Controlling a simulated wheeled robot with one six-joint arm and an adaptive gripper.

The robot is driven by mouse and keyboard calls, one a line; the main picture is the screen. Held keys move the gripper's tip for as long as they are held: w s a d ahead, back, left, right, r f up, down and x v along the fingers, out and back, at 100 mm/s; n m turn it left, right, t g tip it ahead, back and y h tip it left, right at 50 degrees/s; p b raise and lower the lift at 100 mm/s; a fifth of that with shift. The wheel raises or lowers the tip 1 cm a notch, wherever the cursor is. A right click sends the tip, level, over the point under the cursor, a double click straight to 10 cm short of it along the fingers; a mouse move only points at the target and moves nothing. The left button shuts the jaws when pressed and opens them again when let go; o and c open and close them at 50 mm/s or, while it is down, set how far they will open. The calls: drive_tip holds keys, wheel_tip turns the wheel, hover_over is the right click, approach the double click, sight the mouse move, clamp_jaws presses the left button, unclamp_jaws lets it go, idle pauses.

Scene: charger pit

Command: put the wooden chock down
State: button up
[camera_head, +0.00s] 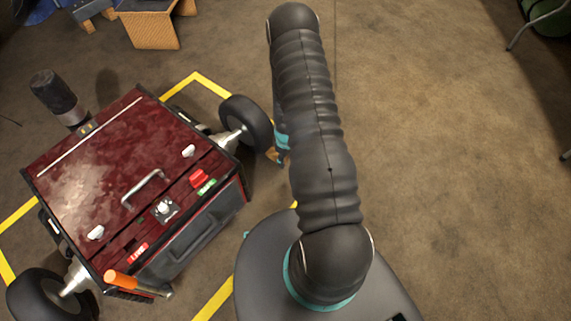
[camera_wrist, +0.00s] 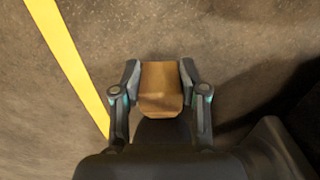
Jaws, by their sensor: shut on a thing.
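The wooden chock (camera_wrist: 160,85) is a brown block between the two fingers of my gripper (camera_wrist: 160,80) in the wrist view. The gripper is shut on it, with a finger against each side. Bare brown floor shows around and beyond the chock; I cannot tell whether the chock touches it. In the head view my arm hides most of the gripper. A small tan bit of the chock (camera_head: 271,155) shows left of the arm, close to the wheel of the red cart.
A dark red wheeled cart (camera_head: 120,165) stands at the left, with a black wheel (camera_head: 247,122) near my arm. An orange-handled tool (camera_head: 125,281) lies on its front edge. Yellow tape (camera_head: 213,300) marks the floor around it. A wooden box (camera_head: 150,28) is at the back. Floor at right is clear.

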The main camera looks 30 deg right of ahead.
drive_tip(key=shift+w+f, duration=0.1)
drive_tip(key=shift+f, duration=1.95)
drive_tip(key=shift+f+b, duration=0.2)
drive_tip(key=shift+b, duration=0.15)
drive_tip(key=o, duration=1.2)
drive_tip(key=shift+r, duration=0.2)
